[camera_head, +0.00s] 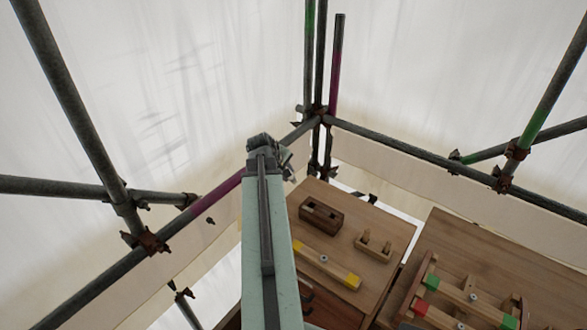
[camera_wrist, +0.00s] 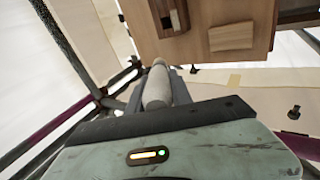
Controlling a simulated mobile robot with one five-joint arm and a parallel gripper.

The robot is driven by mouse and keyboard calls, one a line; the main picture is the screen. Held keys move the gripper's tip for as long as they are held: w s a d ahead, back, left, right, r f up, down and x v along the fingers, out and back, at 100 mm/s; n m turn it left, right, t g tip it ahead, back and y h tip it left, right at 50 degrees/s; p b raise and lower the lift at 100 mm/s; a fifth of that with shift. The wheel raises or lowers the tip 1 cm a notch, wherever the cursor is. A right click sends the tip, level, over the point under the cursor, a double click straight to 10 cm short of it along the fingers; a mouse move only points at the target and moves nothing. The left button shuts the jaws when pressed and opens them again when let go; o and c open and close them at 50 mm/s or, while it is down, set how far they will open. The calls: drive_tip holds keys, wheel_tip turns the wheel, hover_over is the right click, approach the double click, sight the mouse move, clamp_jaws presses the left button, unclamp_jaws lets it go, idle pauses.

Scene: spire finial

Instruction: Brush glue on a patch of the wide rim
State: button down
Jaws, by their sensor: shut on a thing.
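In the wrist view my gripper (camera_wrist: 157,88) is shut on a pale, smooth, tapered piece (camera_wrist: 157,84), which looks like a handle. Its far end is hidden from this camera, so I cannot tell whether it carries bristles or glue. In the head view my pale green arm reaches up the middle, and its dark end covers most of the gripper. I cannot make out the wide rim or a glue patch in either view.
A wooden bench (camera_head: 377,229) holds a dark wooden block (camera_head: 321,215), a small wooden stand (camera_head: 373,246) and a yellow-ended bar (camera_head: 326,266). A second bench (camera_head: 475,245) at right holds a rack with green and red parts. Scaffold poles (camera_head: 75,95) and white sheeting surround them.

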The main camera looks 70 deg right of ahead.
drive_tip(key=f+m+b, duration=0.1)
drive_tip(key=s+f+g+b, duration=0.1)
drive_tip(key=f+b, duration=0.1)
drive_tip(key=s+d+f+m+b, duration=0.1)
drive_tip(key=b, duration=0.1)
drive_tip(key=shift+s+f+m, duration=0.2)
drive_tip(key=shift+m, duration=0.1)
